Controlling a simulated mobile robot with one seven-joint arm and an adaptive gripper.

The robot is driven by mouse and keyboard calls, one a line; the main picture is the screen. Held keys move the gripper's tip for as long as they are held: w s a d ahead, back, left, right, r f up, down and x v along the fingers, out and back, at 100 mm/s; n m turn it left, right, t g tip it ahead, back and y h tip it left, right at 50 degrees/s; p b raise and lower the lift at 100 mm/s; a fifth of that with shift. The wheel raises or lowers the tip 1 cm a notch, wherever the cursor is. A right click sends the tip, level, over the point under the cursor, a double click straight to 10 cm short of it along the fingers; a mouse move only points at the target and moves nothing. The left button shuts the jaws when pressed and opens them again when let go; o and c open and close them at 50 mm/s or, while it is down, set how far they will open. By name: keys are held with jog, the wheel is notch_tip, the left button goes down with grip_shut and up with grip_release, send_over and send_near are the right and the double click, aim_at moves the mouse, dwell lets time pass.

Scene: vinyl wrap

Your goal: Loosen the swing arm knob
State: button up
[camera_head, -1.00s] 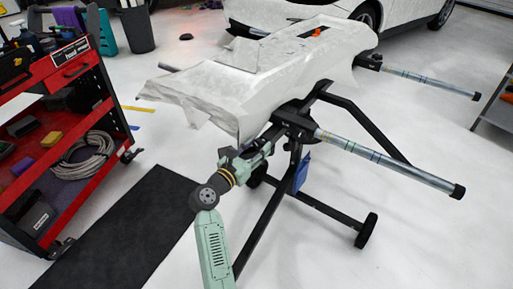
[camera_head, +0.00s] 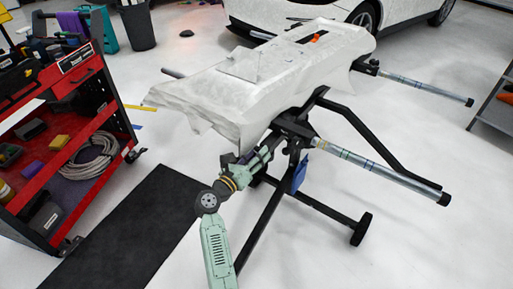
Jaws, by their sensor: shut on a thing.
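A black stand holds a white bumper (camera_head: 255,75). Two silver tubes reach out to the right from its black joints; the near swing arm (camera_head: 380,170) leaves the near joint (camera_head: 292,127). My gripper (camera_head: 270,146) is at the left side of this near joint, just under the bumper's edge. It appears shut on the swing arm knob at the joint. The knob itself is hidden by the gripper and too small to make out. My green arm comes up from the bottom of the picture.
A red tool cart (camera_head: 75,120) with a coiled hose stands at the left. A black mat (camera_head: 125,235) lies on the floor by it. A blue cloth (camera_head: 300,172) hangs on the stand. A white car (camera_head: 300,12) is behind. Floor at the lower right is clear.

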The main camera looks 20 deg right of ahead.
jog(key=shift+n+p, duration=1.2)
jog(key=o, duration=1.1)
jog(key=shift+o, duration=0.2)
jog(key=shift+a, duration=0.1)
jog(key=v, duration=0.8)
